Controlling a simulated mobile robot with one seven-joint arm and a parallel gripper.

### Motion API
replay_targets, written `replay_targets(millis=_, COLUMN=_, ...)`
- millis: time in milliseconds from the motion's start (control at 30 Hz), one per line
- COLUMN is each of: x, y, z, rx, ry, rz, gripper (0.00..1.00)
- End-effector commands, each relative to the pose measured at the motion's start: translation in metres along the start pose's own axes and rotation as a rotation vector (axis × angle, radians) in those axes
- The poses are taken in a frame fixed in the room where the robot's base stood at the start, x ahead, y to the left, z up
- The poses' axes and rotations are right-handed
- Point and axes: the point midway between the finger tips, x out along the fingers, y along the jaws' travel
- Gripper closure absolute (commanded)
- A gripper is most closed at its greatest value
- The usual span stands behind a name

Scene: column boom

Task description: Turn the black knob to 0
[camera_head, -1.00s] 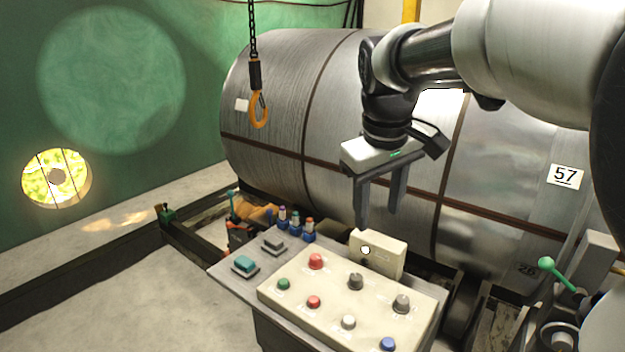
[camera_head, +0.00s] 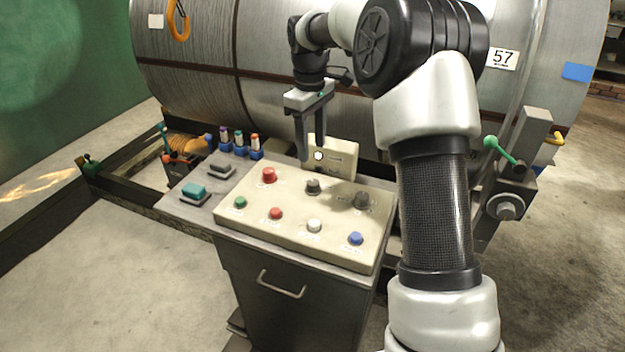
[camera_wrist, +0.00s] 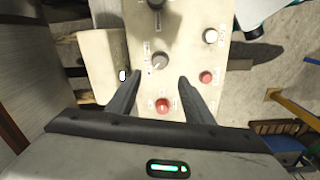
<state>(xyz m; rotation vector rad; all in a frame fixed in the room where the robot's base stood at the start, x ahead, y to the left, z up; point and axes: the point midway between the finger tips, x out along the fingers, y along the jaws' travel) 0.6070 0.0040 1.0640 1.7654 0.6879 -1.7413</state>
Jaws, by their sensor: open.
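The cream control panel (camera_head: 250,225) carries two dark rotary knobs in its back row. The left one (camera_head: 313,187) looks blackish in the head view; the wrist view shows it as grey (camera_wrist: 158,61) with a pale pointer mark. The right one (camera_head: 361,200) is a larger dark grey knob, partly cut off at the top of the wrist view (camera_wrist: 155,5). I cannot tell surely which is the black knob, nor read the scale marks. My gripper (camera_head: 313,152) is open and empty above the panel's back. In the wrist view its fingertips (camera_wrist: 159,75) straddle the left knob's near side, apart from it.
A red button (camera_head: 268,175) sits beside the left knob; green, red, white and blue buttons line the front row. A cream box (camera_head: 341,156) with a white button stands behind the panel. A hook (camera_head: 178,22) hangs upper left.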

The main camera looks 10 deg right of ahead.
Motion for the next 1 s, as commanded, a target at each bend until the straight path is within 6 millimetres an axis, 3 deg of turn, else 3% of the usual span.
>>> replay_targets(millis=200, x=0.051, y=0.000, z=0.001, rx=0.001, ry=-0.002, rz=-0.003, gripper=0.53)
replay_targets(millis=500, x=0.100, y=0.000, z=0.000, rx=0.002, ry=0.000, rz=-0.001, gripper=0.53)
replay_targets(millis=700, x=0.112, y=0.000, z=0.000, rx=0.002, ry=0.000, rz=0.000, gripper=0.53)
replay_targets(millis=967, x=0.112, y=0.001, z=0.000, rx=0.002, ry=0.001, rz=0.001, gripper=0.53)
replay_targets(millis=1000, x=0.112, y=0.000, z=0.000, rx=0.001, ry=0.001, rz=0.001, gripper=0.60)
